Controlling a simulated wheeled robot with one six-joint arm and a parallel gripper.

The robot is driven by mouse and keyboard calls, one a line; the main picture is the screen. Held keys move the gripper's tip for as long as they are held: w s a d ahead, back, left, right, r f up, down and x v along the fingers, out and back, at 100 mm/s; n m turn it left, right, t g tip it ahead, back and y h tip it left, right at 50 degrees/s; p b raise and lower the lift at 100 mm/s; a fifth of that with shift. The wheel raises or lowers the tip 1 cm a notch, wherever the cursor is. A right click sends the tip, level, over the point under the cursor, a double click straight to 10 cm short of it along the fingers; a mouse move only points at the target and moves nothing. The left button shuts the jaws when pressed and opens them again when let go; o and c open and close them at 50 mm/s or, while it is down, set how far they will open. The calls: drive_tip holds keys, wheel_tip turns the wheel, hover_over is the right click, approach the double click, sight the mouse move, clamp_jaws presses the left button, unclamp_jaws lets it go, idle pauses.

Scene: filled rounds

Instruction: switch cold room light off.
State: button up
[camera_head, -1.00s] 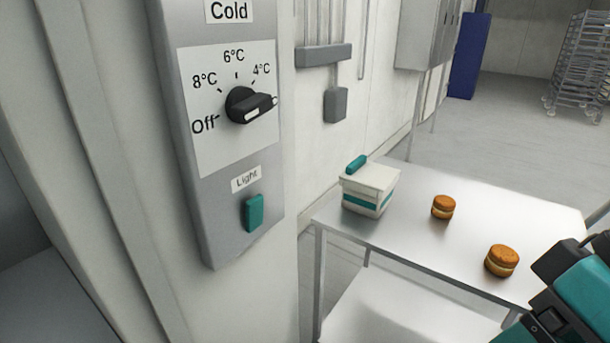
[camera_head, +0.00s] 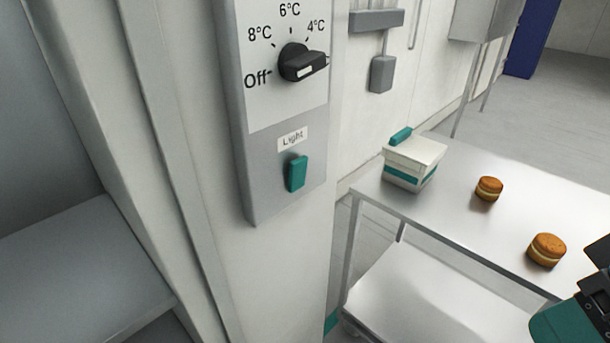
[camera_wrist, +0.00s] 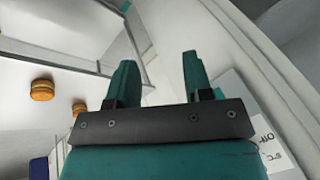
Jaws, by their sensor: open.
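The cold room light switch (camera_head: 297,173) is a teal rocker under the "Light" label on the grey control panel (camera_head: 262,190) in the head view. Above it is a black temperature knob (camera_head: 302,64) with its pointer to the right, by the 4°C side. In the wrist view my gripper (camera_wrist: 160,72) is open and empty, its two teal fingers apart. The panel's white dial plate (camera_wrist: 262,135) shows at the lower right there, to the right of the gripper. In the head view only part of my arm shows at the lower right.
A steel table (camera_head: 455,215) stands right of the panel. On it are a white tub (camera_head: 412,165) with a teal band and two round filled biscuits, a farther one (camera_head: 489,188) and a nearer one (camera_head: 546,250). A shelf (camera_head: 85,265) is at the left.

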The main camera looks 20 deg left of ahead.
drive_tip(key=a, duration=0.1)
drive_tip(key=w+a+f+y+b, duration=0.1)
drive_tip(key=w+a+m+y, duration=0.1)
drive_tip(key=shift+a+f+t+b, duration=0.3)
drive_tip(key=shift+a+f, duration=0.05)
drive_tip(key=shift+a, duration=0.05)
drive_tip(key=c, duration=0.7)
drive_tip(key=w+a+m+y, duration=0.1)
drive_tip(key=a+m+y+b, duration=0.1)
drive_tip(key=a, duration=0.1)
drive_tip(key=w+a+t+y+b, duration=0.1)
drive_tip(key=a, duration=0.1)
drive_tip(key=shift+w+a+f+m, duration=0.25)
drive_tip(key=shift+w+f+m, duration=0.1)
drive_tip(key=shift+m, duration=0.05)
clamp_jaws()
drive_tip(key=w+a+r+m+t+y+b, duration=0.2)
drive_tip(key=w+a+m+t+y+b, duration=0.1)
drive_tip(key=w+a+m+t+y, duration=0.1)
drive_tip(key=w+a+m+y, duration=0.1)
drive_tip(key=a+m, duration=0.1)
drive_tip(key=m, duration=0.1)
drive_tip(key=shift+w+a+m, duration=0.15)
drive_tip(key=shift+a+m, duration=0.05)
drive_tip(key=shift+m, duration=0.2)
